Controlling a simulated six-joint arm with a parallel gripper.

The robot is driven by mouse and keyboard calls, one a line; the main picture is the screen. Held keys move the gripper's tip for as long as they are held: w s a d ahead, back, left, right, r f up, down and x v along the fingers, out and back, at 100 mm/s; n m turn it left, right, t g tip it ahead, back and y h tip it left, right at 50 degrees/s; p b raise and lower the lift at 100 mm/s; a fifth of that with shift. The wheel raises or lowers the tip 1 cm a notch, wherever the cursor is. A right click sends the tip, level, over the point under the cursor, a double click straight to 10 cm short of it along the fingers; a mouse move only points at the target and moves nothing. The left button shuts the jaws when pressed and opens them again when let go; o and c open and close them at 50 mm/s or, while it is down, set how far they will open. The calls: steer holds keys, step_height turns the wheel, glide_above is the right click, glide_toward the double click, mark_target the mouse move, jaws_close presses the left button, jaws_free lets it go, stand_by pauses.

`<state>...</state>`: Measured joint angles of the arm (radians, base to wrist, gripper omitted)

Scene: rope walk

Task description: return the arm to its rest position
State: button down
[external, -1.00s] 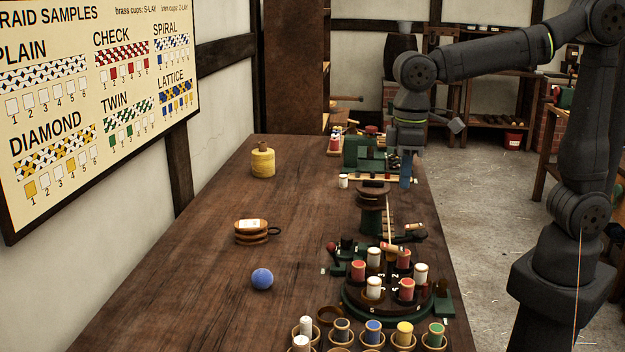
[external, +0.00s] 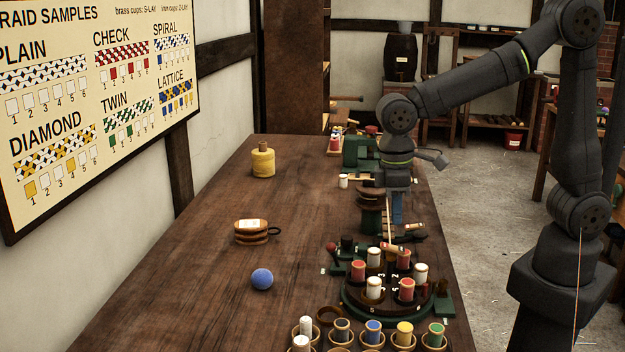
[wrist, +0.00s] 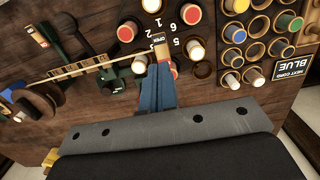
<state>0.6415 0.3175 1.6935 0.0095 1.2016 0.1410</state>
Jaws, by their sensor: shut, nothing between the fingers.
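My gripper (external: 397,208) hangs pointing down over the right part of the bench, beside the dark post of the braiding stand (external: 371,212). In the wrist view its blue fingers (wrist: 160,60) are together with nothing between them. The arm reaches in from the right, with its elbow high and its wrist over the bench. The round green-rimmed carrier plate (external: 350,308) with red and white bobbins stands nearer the camera than the gripper.
Several cups with coloured bobbins, such as the blue bobbin (external: 373,330), stand at the front. A blue ball (external: 262,279), a wooden coil (external: 251,233) and a yellow spool (external: 263,162) lie on the left side. The bench (external: 190,285) is mostly clear there.

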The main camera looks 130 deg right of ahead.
steer(key=shift+w+d+f+g+y, duration=0.1)
steer(key=shift+w+d+g+y, duration=0.4)
steer(key=shift+w+d, duration=0.05)
step_height(320, 180, up, 6)
steer(key=w+d, duration=0.1)
